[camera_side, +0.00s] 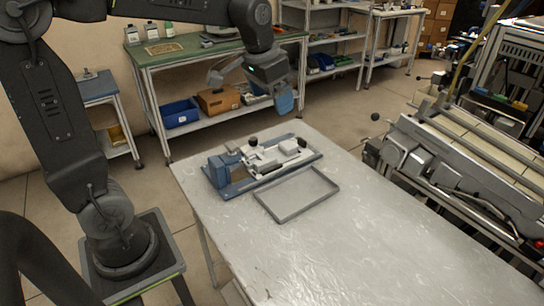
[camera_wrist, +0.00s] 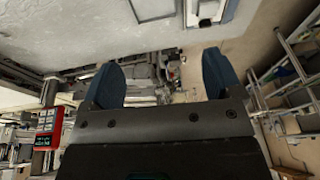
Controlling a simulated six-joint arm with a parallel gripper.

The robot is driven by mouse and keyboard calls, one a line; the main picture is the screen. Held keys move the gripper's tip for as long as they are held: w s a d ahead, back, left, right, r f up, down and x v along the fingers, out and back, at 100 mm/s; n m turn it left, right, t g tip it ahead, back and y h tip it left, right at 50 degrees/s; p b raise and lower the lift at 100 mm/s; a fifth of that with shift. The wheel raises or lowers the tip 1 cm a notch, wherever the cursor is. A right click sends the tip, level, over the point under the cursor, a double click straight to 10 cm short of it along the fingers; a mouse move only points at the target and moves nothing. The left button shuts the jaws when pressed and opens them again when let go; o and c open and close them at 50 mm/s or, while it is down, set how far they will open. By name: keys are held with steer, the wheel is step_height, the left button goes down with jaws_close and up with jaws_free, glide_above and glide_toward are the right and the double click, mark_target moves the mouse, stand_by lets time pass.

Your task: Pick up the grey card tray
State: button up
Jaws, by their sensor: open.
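The grey card tray (camera_side: 302,190) is a shallow, rectangular, rimmed tray. It lies flat and empty on the pale metal table, in front of a blue-grey fixture. In the wrist view, part of what looks like the tray (camera_wrist: 153,10) shows at the top edge, cut off by the frame. My gripper (camera_side: 250,90) is in the air above and behind the table, up and left of the tray, well apart from it. Its two blue fingers are spread with nothing between them; they also show in the wrist view (camera_wrist: 160,72).
The blue-grey fixture (camera_side: 230,178) with pale blocks and dark knobs stands right behind the tray. The table (camera_side: 380,250) is clear in front and to the right. A green-topped bench (camera_side: 190,47) stands behind; a metal machine (camera_side: 450,165) is at the right.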

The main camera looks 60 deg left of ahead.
steer(key=w+a+f+g, duration=0.2)
steer(key=w+a+f, duration=0.3)
steer(key=w+a, duration=0.3)
steer(key=g, duration=0.1)
glide_above(287, 145)
steer(key=shift+h, duration=0.3)
steer(key=f, duration=1.5)
steer(key=shift+s+d+f, duration=0.1)
steer(key=shift+s+d, duration=0.15)
steer(key=shift+s, duration=0.05)
steer(key=shift+w+a+f, duration=0.1)
steer(key=shift+f, duration=1.45)
steer(key=shift+w+a+f, duration=0.1)
steer(key=shift+f, duration=1.4)
steer(key=c, duration=1.1)
